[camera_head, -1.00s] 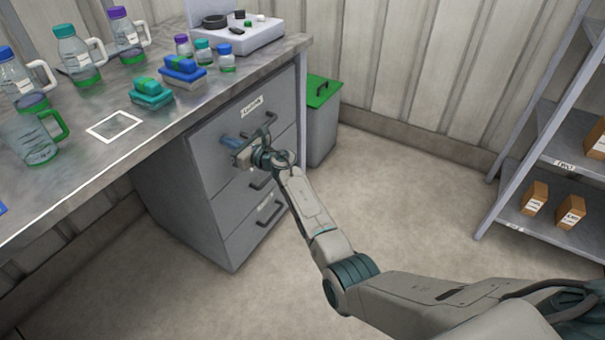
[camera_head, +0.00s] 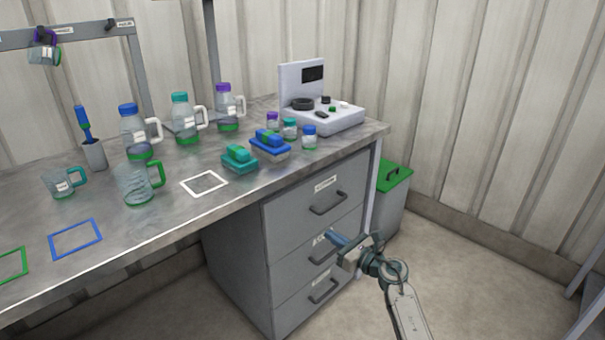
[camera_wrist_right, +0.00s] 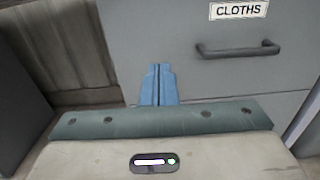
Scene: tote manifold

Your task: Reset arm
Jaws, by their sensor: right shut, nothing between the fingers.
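My right gripper (camera_head: 336,240) is in front of the grey drawer cabinet (camera_head: 232,240), its blue fingers shut with nothing between them. The fingers also show in the right wrist view (camera_wrist_right: 159,85), together and pointing at the cabinet front. A drawer labelled CLOTHS (camera_wrist_right: 290,20) with a dark bar handle (camera_wrist_right: 252,49) is to the right of the fingers there, and the handle is apart from them. In the head view the gripper overlaps the middle drawer and partly hides its label. All drawers look closed. My left gripper is not in view.
The workbench (camera_head: 120,245) above holds jugs, small bottles, a teal box (camera_head: 239,160), a blue box (camera_head: 270,146) and a white device (camera_head: 335,117). A green-lidded bin (camera_head: 390,177) stands right of the cabinet. The floor (camera_head: 480,270) at right is clear.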

